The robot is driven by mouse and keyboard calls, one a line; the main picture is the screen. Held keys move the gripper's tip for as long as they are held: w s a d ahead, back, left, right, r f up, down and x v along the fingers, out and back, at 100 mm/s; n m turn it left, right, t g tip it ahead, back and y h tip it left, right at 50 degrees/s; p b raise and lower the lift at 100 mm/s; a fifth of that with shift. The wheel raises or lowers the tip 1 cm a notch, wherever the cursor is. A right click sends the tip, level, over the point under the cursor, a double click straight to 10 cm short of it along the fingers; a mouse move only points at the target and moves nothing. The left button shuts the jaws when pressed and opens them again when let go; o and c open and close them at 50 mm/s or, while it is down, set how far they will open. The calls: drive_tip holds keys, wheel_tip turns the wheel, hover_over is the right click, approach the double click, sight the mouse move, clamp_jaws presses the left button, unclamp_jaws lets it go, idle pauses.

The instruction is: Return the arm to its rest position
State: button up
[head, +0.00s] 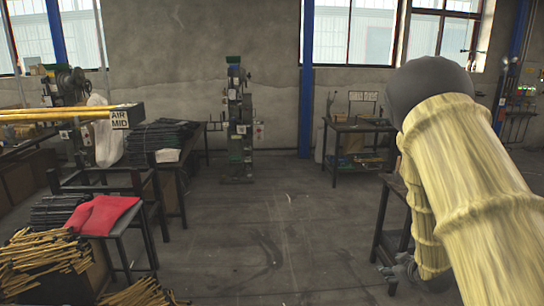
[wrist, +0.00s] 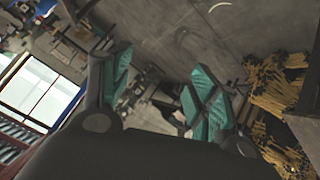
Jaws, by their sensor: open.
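My arm, in a pale yellow sleeve with a dark grey rounded elbow, fills the right side of the head view. It is bent, and its lower part hangs down behind the upper sleeve. In the wrist view my gripper (wrist: 160,88) is open, with two dark fingers and green ribbed pads spread well apart. Nothing is held between the pads. In the head view the gripper is mostly hidden by the sleeve and the frame's lower edge; only grey parts show low beside the arm.
A dark workbench (head: 378,235) stands close beside my arm. Another table (head: 358,128) is behind it. At left are a red cloth (head: 103,214) on a small stand and piles of yellow-handled pieces (head: 40,262). The middle floor is clear.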

drive_tip(key=s+a+f+m+g+b, duration=0.15)
drive_tip(key=s+a+f, duration=0.25)
drive_tip(key=s+f, duration=0.65)
drive_tip(key=s+a+f+m+g, duration=0.2)
drive_tip(key=s+a+f+g, duration=0.15)
drive_tip(key=s+f, duration=0.65)
drive_tip(key=s+a+f+m+g, duration=0.1)
drive_tip(key=s+a+f, duration=0.2)
drive_tip(key=s, duration=0.6)
drive_tip(key=s+a+f+g+b, duration=0.1)
drive_tip(key=s+f, duration=0.3)
drive_tip(key=s, duration=0.5)
drive_tip(key=s+a+f+m+g+b, duration=0.1)
drive_tip(key=s+a+f+g, duration=0.2)
drive_tip(key=s, duration=0.6)
drive_tip(key=shift+a+f+m, duration=0.35)
drive_tip(key=shift+a+f, duration=0.1)
drive_tip(key=shift+a, duration=0.4)
